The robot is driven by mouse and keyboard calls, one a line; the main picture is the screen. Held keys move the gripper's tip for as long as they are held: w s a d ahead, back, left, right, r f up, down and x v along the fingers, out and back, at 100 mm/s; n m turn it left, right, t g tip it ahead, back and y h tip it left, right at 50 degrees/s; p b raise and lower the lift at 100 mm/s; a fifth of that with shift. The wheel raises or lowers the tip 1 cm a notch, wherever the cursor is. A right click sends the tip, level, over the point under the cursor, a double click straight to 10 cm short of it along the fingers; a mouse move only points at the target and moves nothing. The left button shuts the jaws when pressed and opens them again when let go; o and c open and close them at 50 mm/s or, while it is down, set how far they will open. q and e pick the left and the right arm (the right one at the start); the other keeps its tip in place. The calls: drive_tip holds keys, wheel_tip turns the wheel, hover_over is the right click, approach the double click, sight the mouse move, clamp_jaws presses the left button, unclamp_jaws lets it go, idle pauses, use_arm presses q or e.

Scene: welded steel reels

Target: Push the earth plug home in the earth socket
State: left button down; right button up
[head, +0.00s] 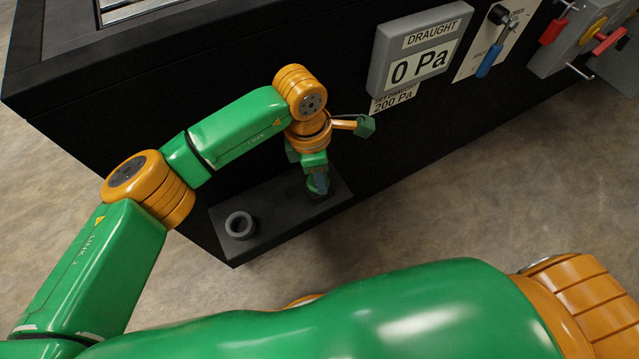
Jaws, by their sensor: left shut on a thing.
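My left gripper (318,188) points down over the right end of a small dark ledge (275,225) low on the black cabinet's side. It is shut on a dark, greyish thing, which I take to be the earth plug. The fingers hide most of it, and I cannot tell how deep it sits or whether it touches the ledge. A dark round collar with an open hole (240,225) stands empty on the ledge's left end. I cannot tell whether this collar is the earth socket or whether the socket is hidden under my gripper. My right gripper is not in view.
Bare floor (540,190) lies in front.

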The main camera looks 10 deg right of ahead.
use_arm(q)
drive_tip(key=shift+f, duration=0.15)
unclamp_jaws()
idle(0.4)
